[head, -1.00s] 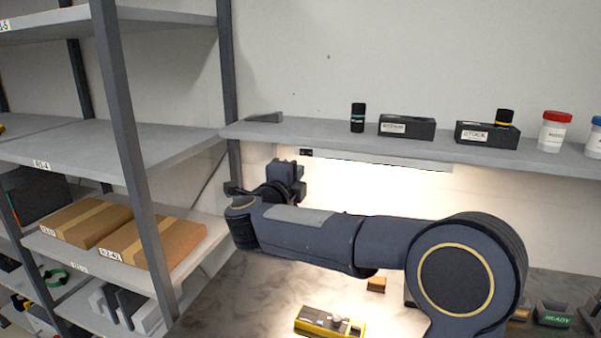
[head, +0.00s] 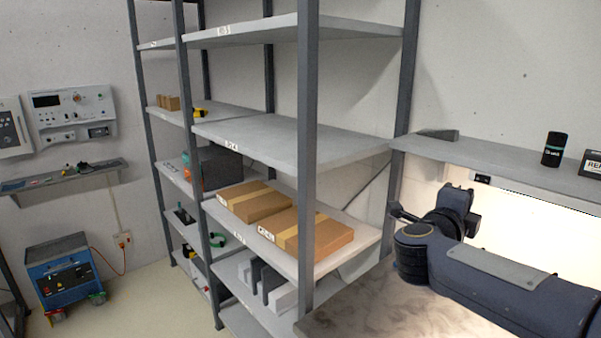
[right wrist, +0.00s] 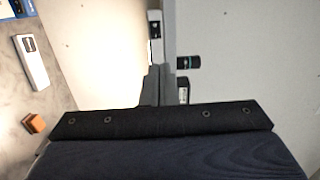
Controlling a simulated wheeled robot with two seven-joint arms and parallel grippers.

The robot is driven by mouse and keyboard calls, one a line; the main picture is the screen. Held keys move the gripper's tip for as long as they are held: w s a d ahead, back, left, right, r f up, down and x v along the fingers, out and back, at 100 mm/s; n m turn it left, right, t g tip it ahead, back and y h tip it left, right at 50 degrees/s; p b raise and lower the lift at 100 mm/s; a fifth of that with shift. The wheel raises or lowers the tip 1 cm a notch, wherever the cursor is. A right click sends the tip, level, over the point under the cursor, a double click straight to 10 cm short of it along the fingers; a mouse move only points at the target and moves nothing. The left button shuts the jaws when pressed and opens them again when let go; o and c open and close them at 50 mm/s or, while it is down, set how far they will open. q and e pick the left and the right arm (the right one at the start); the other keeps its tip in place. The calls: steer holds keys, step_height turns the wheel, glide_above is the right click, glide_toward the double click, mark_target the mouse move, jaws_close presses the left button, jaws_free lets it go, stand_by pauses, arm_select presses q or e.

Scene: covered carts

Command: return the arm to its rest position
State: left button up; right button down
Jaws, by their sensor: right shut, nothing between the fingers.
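My right arm (head: 500,272) comes in from the right in the head view, bent over the lit bench. My right gripper (head: 457,198) is at its far end, beside the rack post and below the wall shelf. In the right wrist view the gripper (right wrist: 156,86) is shut and empty, its dark body across the lower part. It touches no object that I can see. My left gripper is in neither view.
A grey rack with two cardboard boxes (head: 290,232) stands left of the arm. The wall shelf (head: 480,165) holds a black bottle (head: 553,149) above the arm. The marbled bench (head: 370,310) lies below. A blue machine (head: 62,275) stands on the floor at left.

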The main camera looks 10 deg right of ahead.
steer(key=s+a+f+n+t+y, duration=0.2)
steer(key=s+a+f+n+y, duration=0.15)
steer(key=a+n+y, duration=0.4)
steer(key=s+a+f+n+t+y, duration=0.2)
steer(key=s+a+n+t+y, duration=0.15)
steer(key=n+y, duration=0.55)
steer(key=s+a+f+n+g, duration=0.2)
steer(key=s+f+n+g, duration=0.3)
steer(key=s+f, duration=0.4)
steer(key=s+a+f+n+g+y, duration=0.1)
steer(key=s+a+f+n+g, duration=0.2)
steer(key=s+f+g, duration=0.3)
steer(key=s+f+n, duration=0.1)
steer(key=s+f, duration=0.2)
steer(key=s, duration=0.3)
steer(key=shift+f+n, duration=0.35)
steer(key=shift+s, duration=0.1)
